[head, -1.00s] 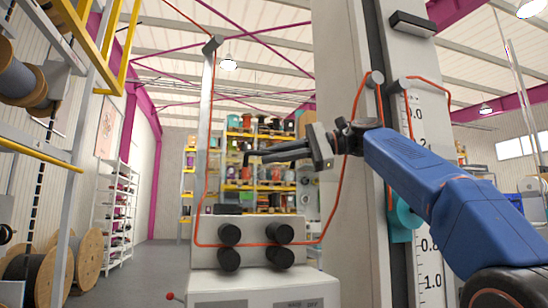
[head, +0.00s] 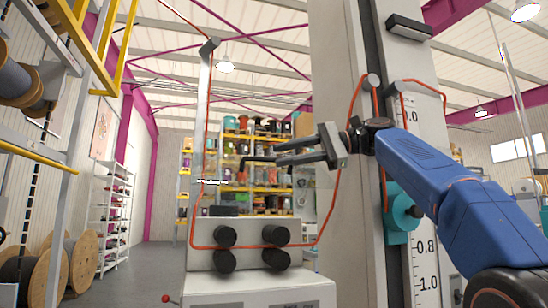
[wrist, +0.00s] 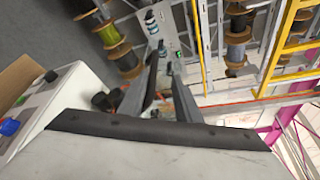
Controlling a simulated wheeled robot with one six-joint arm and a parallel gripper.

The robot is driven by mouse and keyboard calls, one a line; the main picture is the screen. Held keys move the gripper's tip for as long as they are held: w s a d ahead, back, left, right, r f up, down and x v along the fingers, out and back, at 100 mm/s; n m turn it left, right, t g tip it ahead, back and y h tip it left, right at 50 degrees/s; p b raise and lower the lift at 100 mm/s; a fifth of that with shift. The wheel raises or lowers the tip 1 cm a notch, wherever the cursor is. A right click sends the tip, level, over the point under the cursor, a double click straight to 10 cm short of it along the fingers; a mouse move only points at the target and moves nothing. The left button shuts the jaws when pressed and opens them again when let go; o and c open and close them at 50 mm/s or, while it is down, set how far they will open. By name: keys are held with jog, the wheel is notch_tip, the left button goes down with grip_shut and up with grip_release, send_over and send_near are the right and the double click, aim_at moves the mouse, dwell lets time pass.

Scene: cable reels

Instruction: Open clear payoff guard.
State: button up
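My gripper (head: 278,154) is raised in front of the shelving, its two grey fingers pointing left with a gap between them. It is open and appears empty; the fingers also show in the wrist view (wrist: 163,62). A black L-shaped bar (head: 256,161) shows just left of the fingertips. I cannot tell whether it is the handle of the clear guard or whether the fingers touch it. No clear panel outline can be made out for certain. The orange cable (head: 192,210) runs down the left post (head: 202,115) and between black rollers (head: 225,236) on the grey machine (head: 260,285).
A tall grey column (head: 345,230) with a number scale stands right of my gripper. Yellow and grey framing (head: 108,50) and wooden reels (head: 48,262) are at left. Loaded reel shelving (head: 255,150) stands behind. Open grey floor (head: 130,285) lies at left.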

jog(key=d+r, duration=0.1)
jog(key=d, duration=0.6)
jog(key=shift+s+d+r, duration=0.15)
jog(key=shift+s+d, duration=0.05)
jog(key=shift+s, duration=0.05)
